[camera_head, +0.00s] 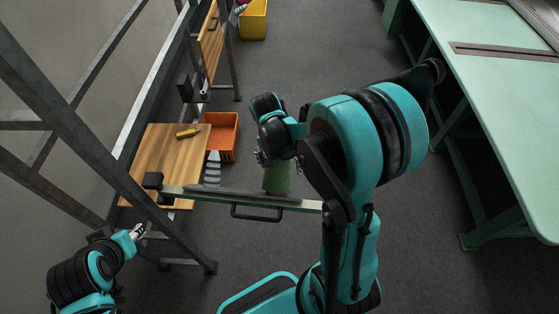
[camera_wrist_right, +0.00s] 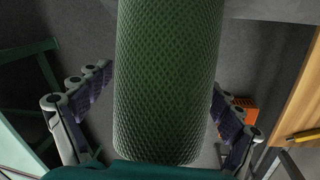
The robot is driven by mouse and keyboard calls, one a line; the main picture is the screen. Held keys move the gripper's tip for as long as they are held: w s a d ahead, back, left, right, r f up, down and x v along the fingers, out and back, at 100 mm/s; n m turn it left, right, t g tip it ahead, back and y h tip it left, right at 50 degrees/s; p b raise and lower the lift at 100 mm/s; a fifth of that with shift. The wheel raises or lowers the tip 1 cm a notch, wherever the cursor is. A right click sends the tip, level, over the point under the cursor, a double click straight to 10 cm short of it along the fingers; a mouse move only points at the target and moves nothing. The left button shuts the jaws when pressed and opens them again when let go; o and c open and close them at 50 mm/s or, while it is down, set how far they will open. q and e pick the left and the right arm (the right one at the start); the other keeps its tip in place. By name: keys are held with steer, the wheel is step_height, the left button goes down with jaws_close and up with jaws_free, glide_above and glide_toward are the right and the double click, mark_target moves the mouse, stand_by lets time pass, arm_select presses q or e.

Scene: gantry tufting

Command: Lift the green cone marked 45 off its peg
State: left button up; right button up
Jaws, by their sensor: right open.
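The green cone (camera_head: 277,178) stands on a narrow rail (camera_head: 240,195) in the head view, partly hidden behind my right arm. In the right wrist view the green cone (camera_wrist_right: 168,80) is large and close, with a knurled surface. No number shows on it, and its peg is hidden. My right gripper (camera_wrist_right: 155,115) is open, with its fingers on either side of the cone and gaps visible. In the head view my right gripper (camera_head: 266,152) is mostly hidden by its own wrist. My left gripper (camera_head: 138,231) is low at the left, away from the cone; its opening is unclear.
A grey striped cone (camera_head: 212,168) is left of the green one. A wooden board (camera_head: 165,155) holds a yellow-handled tool (camera_head: 188,133), beside an orange bin (camera_head: 222,128). Dark frame bars (camera_head: 90,150) cross the left side. A mint table (camera_head: 500,110) is at right, with open floor between.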

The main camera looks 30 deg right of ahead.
steer(key=shift+f, duration=0.2)
steer(key=shift+c, duration=0.3)
steer(key=shift+s, duration=0.1)
steer(key=c, duration=1.8)
steer(key=shift+d+r, duration=0.1)
steer(key=shift+w+d+r, duration=0.2)
steer(key=shift+w+r, duration=0.15)
steer(key=shift+w, duration=0.05)
steer(key=shift+w+d+r+p, duration=0.25)
steer(key=shift+w+r+p, duration=0.1)
steer(key=shift+p, duration=0.1)
steer(key=shift+w+d+r+p, duration=0.7)
steer(key=shift+w+d+r, duration=0.4)
steer(key=shift+w, duration=0.25)
steer(key=shift+w+d+r+p, duration=0.65)
steer(key=shift+w+d+r, duration=0.3)
steer(key=shift+w+r, duration=0.35)
steer(key=shift+w+d+r+p, duration=0.7)
steer(key=shift+w+d+r, duration=0.35)
steer(key=shift+w, duration=0.35)
